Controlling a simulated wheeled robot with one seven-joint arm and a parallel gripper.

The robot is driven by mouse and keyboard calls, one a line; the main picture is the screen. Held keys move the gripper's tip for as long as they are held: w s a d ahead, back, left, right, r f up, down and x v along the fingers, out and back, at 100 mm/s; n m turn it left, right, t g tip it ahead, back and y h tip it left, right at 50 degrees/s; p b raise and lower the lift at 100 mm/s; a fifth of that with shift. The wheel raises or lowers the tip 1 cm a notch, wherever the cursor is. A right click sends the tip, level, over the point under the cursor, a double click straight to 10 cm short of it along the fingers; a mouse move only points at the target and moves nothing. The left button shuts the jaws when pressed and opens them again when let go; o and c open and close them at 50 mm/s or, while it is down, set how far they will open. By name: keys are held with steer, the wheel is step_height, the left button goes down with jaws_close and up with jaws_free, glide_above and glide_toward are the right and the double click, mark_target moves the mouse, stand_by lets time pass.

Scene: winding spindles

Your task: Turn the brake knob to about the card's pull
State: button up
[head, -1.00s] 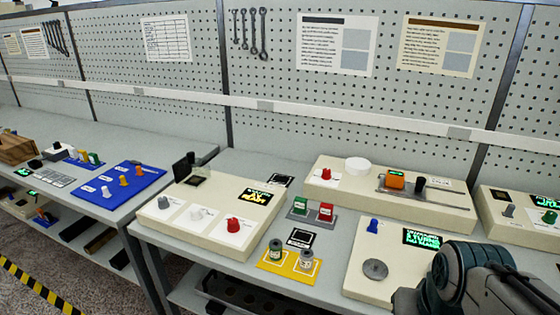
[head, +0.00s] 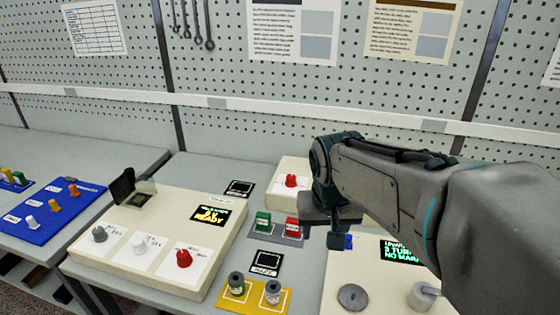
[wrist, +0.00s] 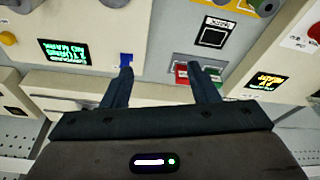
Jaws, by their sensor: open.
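A blue knob (head: 348,242) stands on the cream panel with a green-lettered display (head: 403,252); my gripper partly hides it in the head view. I cannot read which knob is marked as the brake. My gripper (wrist: 160,70) is open and empty, above the bench at the edge of this panel. In the wrist view the blue knob (wrist: 126,60) shows just beyond the left fingertip, not between the fingers. A red knob (head: 291,181) is on the rear panel beside my arm. Cards on the pegboard (head: 292,30) are too blurred to read.
The left cream panel (head: 150,270) has grey, white and red knobs and a yellow display. Two grey-topped spools sit on a yellow mat (head: 254,303). A metal disc (head: 352,297) lies on the front panel.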

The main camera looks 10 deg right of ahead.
steer(key=w+a+r+m+p, duration=0.1)
steer(key=w+a+r+m, duration=0.15)
steer(key=w, duration=1.25)
steer(key=m+h+p, duration=0.1)
steer(key=m+h, duration=0.1)
steer(key=m, duration=0.1)
glide_toward(291, 177)
steer(key=shift+n+t, duration=0.25)
steer(key=shift+t, duration=0.05)
steer(key=p+x, duration=0.2)
steer(key=x, duration=0.7)
steer(key=shift+s+f, duration=0.15)
steer(key=shift+f, duration=0.1)
steer(key=c, duration=1)
